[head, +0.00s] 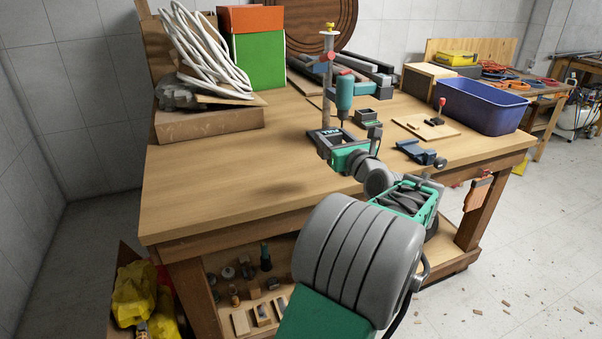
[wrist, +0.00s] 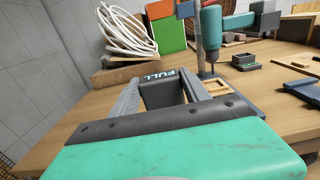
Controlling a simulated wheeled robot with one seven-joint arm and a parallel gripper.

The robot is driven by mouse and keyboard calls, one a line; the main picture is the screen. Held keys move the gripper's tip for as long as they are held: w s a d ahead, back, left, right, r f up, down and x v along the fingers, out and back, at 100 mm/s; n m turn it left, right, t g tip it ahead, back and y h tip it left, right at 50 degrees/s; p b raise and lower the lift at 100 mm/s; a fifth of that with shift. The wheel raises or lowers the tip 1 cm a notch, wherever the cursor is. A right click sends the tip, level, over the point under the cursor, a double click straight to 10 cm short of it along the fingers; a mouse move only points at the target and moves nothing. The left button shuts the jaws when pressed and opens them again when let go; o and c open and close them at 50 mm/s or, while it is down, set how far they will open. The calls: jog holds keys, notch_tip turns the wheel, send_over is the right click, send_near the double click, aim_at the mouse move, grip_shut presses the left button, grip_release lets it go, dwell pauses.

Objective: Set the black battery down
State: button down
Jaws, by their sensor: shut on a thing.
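The black battery (wrist: 163,92), with a "FULL" label on its far upper edge, is between the two grey fingers of my gripper (wrist: 162,84) in the wrist view. In the head view my gripper (head: 335,142) is over the wooden workbench, in front of the drill press, shut on the battery (head: 329,133). The fingers and green gripper body hide much of the battery. A soft dark shadow lies on the bench (head: 215,190) to the left of the gripper, which suggests the battery is held above the top.
The teal drill press (head: 344,95) stands just behind my gripper. A blue vise (head: 414,151) and blue tub (head: 484,107) are to the right. A coiled white hose (head: 205,50) sits at the back left above a brown box (head: 208,124). The bench's front left is bare.

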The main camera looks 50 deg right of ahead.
jog(key=w+d+f, duration=0.1)
jog(key=w+f, duration=0.3)
jog(key=w+d+f, duration=0.1)
jog(key=w+f, duration=0.3)
jog(key=w+d+f, duration=0.1)
jog(key=w+f, duration=0.3)
jog(key=w, duration=0.1)
jog(key=shift+d+f, duration=0.2)
jog(key=shift+s, duration=0.1)
jog(key=shift+f, duration=0.2)
jog(key=c, duration=0.5)
grip_release()
